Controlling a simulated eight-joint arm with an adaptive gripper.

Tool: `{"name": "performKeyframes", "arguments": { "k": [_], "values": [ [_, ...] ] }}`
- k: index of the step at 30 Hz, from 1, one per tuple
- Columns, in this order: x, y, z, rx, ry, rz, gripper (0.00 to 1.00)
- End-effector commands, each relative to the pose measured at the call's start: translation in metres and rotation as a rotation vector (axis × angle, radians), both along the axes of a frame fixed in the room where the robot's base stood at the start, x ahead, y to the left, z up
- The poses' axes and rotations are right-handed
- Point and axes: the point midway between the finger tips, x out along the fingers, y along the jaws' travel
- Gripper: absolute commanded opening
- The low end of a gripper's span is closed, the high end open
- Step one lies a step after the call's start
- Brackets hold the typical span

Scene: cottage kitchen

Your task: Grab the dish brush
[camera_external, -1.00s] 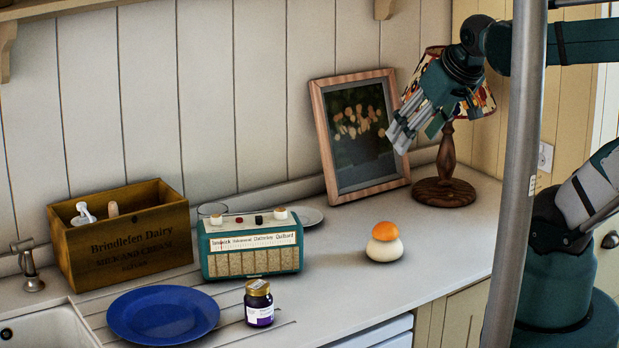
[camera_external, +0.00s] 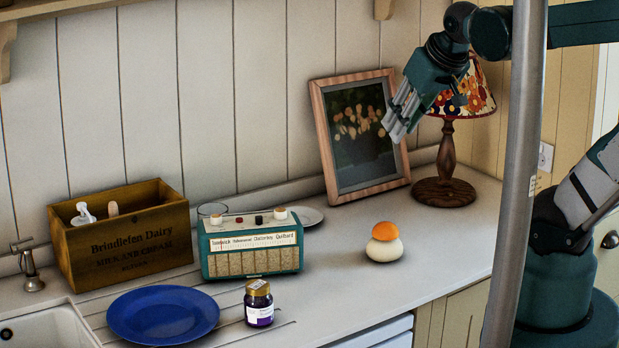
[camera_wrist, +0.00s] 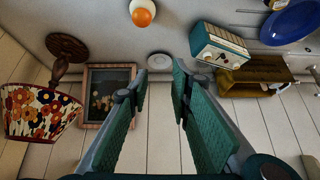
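No dish brush shows in full. A pale wooden-looking handle end (camera_external: 112,208) sticks up inside the wooden crate (camera_external: 130,245) at the left; it may be the brush, but the crate wall hides the rest. A white pump top (camera_external: 84,212) shows to its left in the crate. My gripper (camera_external: 395,122) is high above the counter at the right, in front of the picture frame and far from the crate. In the wrist view my gripper (camera_wrist: 158,82) is open, with its two green-padded fingers apart and nothing between them. The crate (camera_wrist: 252,77) appears at the right there.
A teal radio (camera_external: 252,248), a jar (camera_external: 259,305) and a blue plate (camera_external: 163,315) stand near the crate. A picture frame (camera_external: 318,105) and flowered lamp (camera_external: 446,190) are near my gripper. An orange-topped white object (camera_external: 384,247) sits on the counter (camera_external: 440,250), which has clear room around it.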

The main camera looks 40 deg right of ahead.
Motion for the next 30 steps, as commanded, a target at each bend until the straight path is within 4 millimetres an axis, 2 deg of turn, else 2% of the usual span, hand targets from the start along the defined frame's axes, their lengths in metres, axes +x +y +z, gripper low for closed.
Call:
{"name": "performKeyframes", "arguments": {
  "k": [15, 30],
  "values": [
    [0.082, 0.049, 0.029, 0.028, 0.063, -0.031, 0.22],
    [0.162, 0.114, 0.036, 0.043, 0.118, -0.072, 0.22]
  ]
}}
